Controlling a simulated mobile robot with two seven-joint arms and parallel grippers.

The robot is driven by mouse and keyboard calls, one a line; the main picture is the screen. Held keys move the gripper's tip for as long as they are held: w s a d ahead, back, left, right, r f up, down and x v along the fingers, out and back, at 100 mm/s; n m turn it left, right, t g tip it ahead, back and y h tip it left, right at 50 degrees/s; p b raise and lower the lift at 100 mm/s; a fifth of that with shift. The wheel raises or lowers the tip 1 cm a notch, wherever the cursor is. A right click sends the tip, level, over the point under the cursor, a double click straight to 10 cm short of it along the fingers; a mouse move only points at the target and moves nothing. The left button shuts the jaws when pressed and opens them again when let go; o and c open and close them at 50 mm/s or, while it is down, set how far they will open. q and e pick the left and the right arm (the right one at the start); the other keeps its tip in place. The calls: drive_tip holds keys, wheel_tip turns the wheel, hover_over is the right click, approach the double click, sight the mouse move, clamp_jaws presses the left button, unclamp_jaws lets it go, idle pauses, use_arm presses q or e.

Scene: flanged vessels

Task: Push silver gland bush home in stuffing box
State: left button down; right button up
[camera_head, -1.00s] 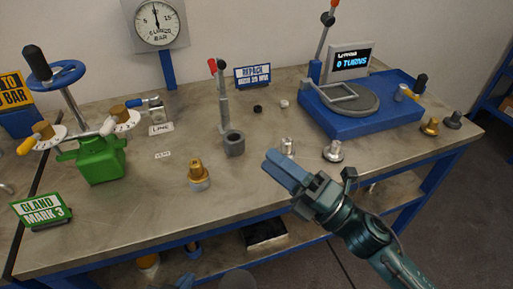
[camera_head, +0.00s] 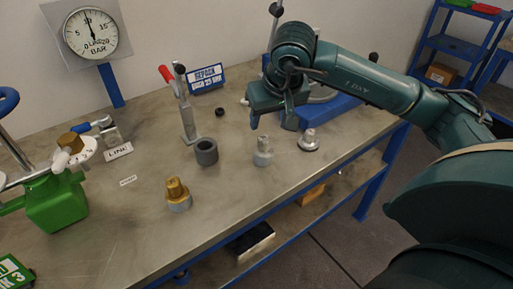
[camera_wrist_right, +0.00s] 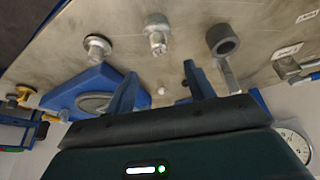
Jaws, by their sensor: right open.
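A silver stepped piece (camera_head: 263,152), which looks like the silver gland bush on a wider grey base, stands upright on the bench. It also shows in the right wrist view (camera_wrist_right: 157,38). I cannot tell how deep it sits. My right gripper (camera_head: 272,121) points down above and a little behind it, open and empty. In the right wrist view the two blue fingers (camera_wrist_right: 160,82) are spread apart, and the piece lies beyond them, untouched. A brass stepped piece (camera_head: 177,194) on a grey base stands to the left. My left gripper is out of view.
A grey hollow cylinder (camera_head: 207,152) stands before a red-handled lever post (camera_head: 185,110). A flanged silver piece (camera_head: 309,141) stands close on the right. A green valve body (camera_head: 55,205) is at left. My right arm partly hides the blue stand (camera_head: 338,108). The front bench is clear.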

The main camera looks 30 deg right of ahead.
sight(264, 138)
drive_tip(key=x, duration=0.5)
drive_tip(key=shift+f, duration=0.15)
drive_tip(key=shift+p+x, duration=0.65)
drive_tip(key=shift+x, duration=2.1)
drive_tip(key=shift+s+d, duration=0.15)
drive_tip(key=shift+d, duration=0.05)
drive_tip(key=shift+c, duration=0.2)
clamp_jaws()
